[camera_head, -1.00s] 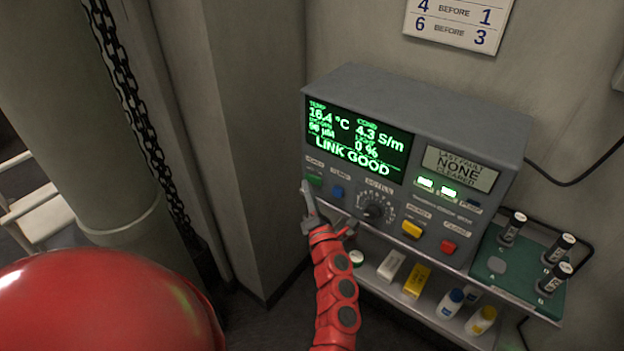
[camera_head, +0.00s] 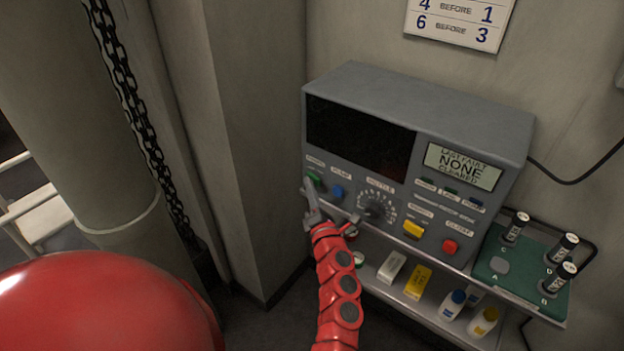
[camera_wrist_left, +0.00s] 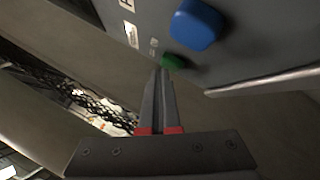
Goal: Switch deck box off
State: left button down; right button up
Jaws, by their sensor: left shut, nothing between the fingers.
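The deck box (camera_head: 424,105) is a grey unit on a shelf against the wall. Its large screen (camera_head: 358,138) is black, and the small lamps on the right of its face are dark. The small panel beside the screen reads "LAST FAULT NONE CLEARED". My left gripper (camera_head: 307,187) is shut and empty, with its tips at the green power button (camera_head: 315,179) on the left of the face. In the left wrist view the tips lie against or just before the green button (camera_wrist_left: 172,62); I cannot tell if they touch. The blue pump button (camera_head: 337,192) is beside it. My right gripper is not in view.
A dial (camera_head: 374,208), a yellow switch (camera_head: 413,229) and a red button (camera_head: 450,246) are on the same face. The shelf (camera_head: 400,298) below holds bottles and small boxes. A green board (camera_head: 497,266) with black cylinders stands at right. A pillar (camera_head: 240,140) is close on the left.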

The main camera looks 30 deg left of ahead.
pick_arm(q)
jog(key=shift+d, duration=0.1)
jog(key=shift+s+d+b, duration=0.1)
jog(key=shift+s+b, duration=0.2)
jog(key=shift+s, duration=0.15)
jog(key=s+b, duration=0.1)
jog(key=s, duration=0.4)
jog(key=shift+d, duration=0.15)
dwell(0.3)
dwell(0.4)
